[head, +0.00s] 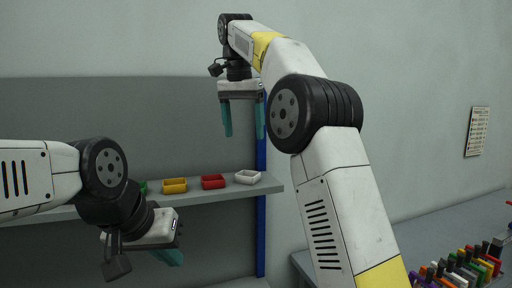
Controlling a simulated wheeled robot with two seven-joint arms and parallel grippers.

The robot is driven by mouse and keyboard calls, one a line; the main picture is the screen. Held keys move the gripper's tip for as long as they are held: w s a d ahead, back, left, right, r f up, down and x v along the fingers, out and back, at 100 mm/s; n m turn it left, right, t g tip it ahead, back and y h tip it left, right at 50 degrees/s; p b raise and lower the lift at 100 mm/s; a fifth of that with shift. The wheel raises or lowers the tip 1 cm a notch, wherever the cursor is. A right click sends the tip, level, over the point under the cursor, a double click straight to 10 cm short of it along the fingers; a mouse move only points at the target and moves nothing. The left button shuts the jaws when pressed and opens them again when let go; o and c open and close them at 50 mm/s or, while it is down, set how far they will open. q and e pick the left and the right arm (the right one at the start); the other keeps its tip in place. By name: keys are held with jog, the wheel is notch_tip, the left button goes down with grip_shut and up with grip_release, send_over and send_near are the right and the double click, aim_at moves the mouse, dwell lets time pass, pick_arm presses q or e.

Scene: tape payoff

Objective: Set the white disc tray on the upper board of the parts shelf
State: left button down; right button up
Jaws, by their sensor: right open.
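The white tray (248,177) sits on the upper board (225,194) of the parts shelf, near its right end. It looks level, and nothing is holding it. My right gripper (244,136) hangs above the white tray, open and empty, with its teal fingers pointing down and apart from the tray. My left gripper (170,257) is below the board at the lower left. Only part of its teal fingers shows, so I cannot tell whether it is open or shut.
A red tray (213,182), a yellow tray (174,186) and a partly hidden green tray (142,188) stand on the same board to the left. A blue post (261,235) supports the shelf. Several coloured items (466,268) stand on a grey bench at the right.

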jog(key=s+d+f+n+t+y, duration=0.2)
jog(key=s+d+f+n, duration=0.1)
jog(key=s+d, duration=0.65)
jog(key=s+d+f+n+t, duration=0.1)
jog(key=s+d+f, duration=0.1)
jog(key=s+f, duration=0.5)
jog(key=s+d+f+n+t+y, duration=0.1)
jog(key=s+d+f+n, duration=0.1)
jog(key=s+f, duration=0.6)
notch_tip(320, 180, down, 3)
jog(key=shift+s+d+r+t, duration=0.2)
jog(key=shift+d+t, duration=0.1)
jog(key=shift+d, duration=0.5)
